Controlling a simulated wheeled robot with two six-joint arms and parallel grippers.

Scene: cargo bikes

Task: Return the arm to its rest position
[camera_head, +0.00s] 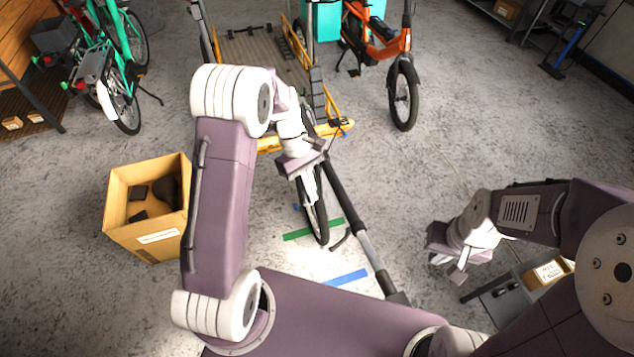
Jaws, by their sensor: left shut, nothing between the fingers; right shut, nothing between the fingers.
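My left arm rises from my base and reaches forward, bent at a high elbow. My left gripper (309,192) hangs at its end, shut and empty, in front of the front wheel (319,222) of the cargo bike; I cannot tell whether it touches the wheel. My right arm is folded in at the right. My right gripper (456,274) is shut and empty, low over the floor beside a dark cart or shelf (502,300).
A cardboard box (148,238) with dark items stands left of my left arm. The cargo bike's wooden bed (250,50) lies ahead. A green bike (118,70) stands far left, an orange bike (385,45) behind. Green (312,229) and blue (346,278) strips mark the floor. Open floor lies centre right.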

